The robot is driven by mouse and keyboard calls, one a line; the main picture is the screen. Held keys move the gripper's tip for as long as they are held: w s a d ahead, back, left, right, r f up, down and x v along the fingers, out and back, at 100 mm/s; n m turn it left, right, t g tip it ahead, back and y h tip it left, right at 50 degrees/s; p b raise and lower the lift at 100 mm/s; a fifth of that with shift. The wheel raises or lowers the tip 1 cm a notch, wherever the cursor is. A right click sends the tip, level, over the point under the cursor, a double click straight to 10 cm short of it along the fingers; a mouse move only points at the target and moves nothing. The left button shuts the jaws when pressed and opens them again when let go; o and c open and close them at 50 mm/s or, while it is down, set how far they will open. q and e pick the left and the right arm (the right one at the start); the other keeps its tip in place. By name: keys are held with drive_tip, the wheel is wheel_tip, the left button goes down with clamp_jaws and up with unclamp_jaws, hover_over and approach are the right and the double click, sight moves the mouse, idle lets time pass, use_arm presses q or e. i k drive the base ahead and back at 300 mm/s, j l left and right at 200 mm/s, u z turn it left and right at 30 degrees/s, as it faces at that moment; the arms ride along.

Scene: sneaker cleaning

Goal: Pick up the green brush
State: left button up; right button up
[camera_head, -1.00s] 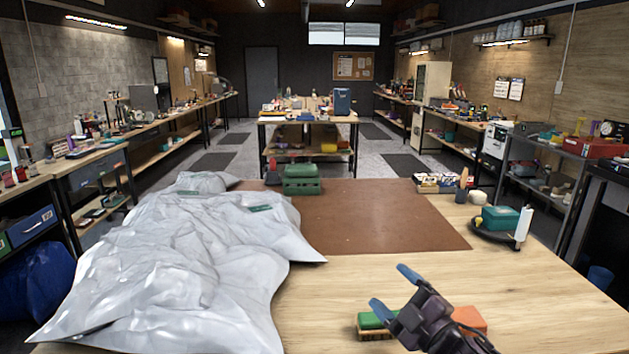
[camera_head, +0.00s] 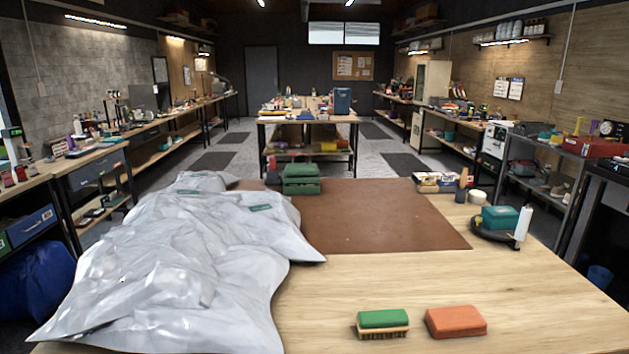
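The green brush (camera_head: 383,319) lies on the wooden table near its front edge, green back up and tan bristles down. An orange block (camera_head: 456,321) lies just to its right, with a small gap between them. Neither of my grippers shows in the head view now. The brush is fully in sight and nothing touches it.
A crumpled grey plastic sheet (camera_head: 190,270) covers the table's left side. A brown mat (camera_head: 380,225) lies in the middle, with a green box (camera_head: 301,178) at its far edge. A black dish with a teal box (camera_head: 500,218) stands at the right. Bare wood surrounds the brush.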

sight(393, 321)
drive_tip(key=k+j, duration=0.1)
drive_tip(key=j, duration=0.3)
drive_tip(key=k+j, duration=0.1)
drive_tip(key=j, duration=0.35)
drive_tip(key=k+j+z, duration=0.1)
drive_tip(key=j, duration=0.3)
